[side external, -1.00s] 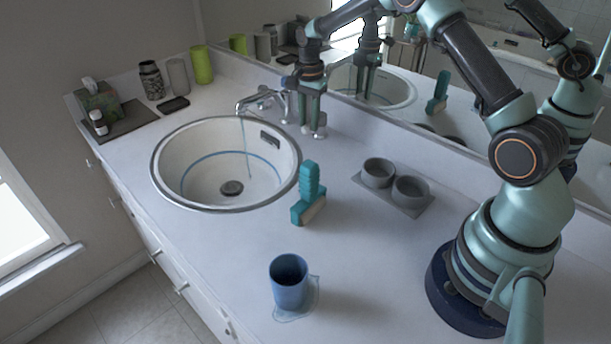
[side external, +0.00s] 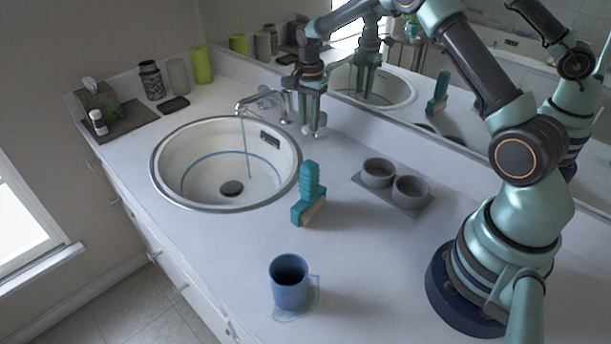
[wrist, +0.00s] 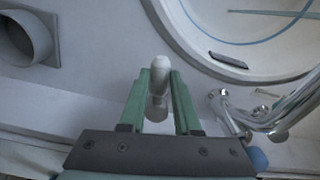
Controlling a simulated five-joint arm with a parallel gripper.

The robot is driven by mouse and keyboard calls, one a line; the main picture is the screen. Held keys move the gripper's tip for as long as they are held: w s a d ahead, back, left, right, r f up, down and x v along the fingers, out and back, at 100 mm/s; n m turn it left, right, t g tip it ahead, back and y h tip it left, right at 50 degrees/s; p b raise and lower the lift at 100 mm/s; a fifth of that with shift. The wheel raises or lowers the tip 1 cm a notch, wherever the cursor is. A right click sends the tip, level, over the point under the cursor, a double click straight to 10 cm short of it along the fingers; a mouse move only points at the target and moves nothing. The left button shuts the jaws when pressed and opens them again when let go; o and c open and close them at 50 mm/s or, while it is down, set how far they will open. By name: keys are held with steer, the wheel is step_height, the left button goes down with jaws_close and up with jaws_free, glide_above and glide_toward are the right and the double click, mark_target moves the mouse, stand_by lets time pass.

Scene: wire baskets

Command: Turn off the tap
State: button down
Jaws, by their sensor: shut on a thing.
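The chrome tap (side external: 262,100) stands at the back of the round white basin (side external: 172,160). A thin water stream (side external: 246,150) runs from its spout into the basin. The tap's curved chrome body shows at the right of the wrist view (wrist: 292,108). My gripper (side external: 312,130) points down beside the tap, on its right. In the wrist view my gripper (wrist: 160,75) is shut on a pale, round-ended tap handle (wrist: 160,64), with a green finger on each side. The handle's lower part is partly hidden between the fingers.
A teal brush (side external: 309,190) stands right of the basin. Two grey cups (side external: 410,187) sit on a tray farther right. A blue cup (side external: 290,285) stands in a small puddle near the front. The mirror (side external: 440,75) rises close behind my gripper.

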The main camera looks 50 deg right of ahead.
mark_target(306, 122)
steer(key=shift+w+m, duration=0.55)
steer(key=shift+m, duration=0.45)
steer(key=c, duration=0.6)
jaws_free()
steer(key=shift+r, duration=0.1)
step_height(306, 122, up, 12)
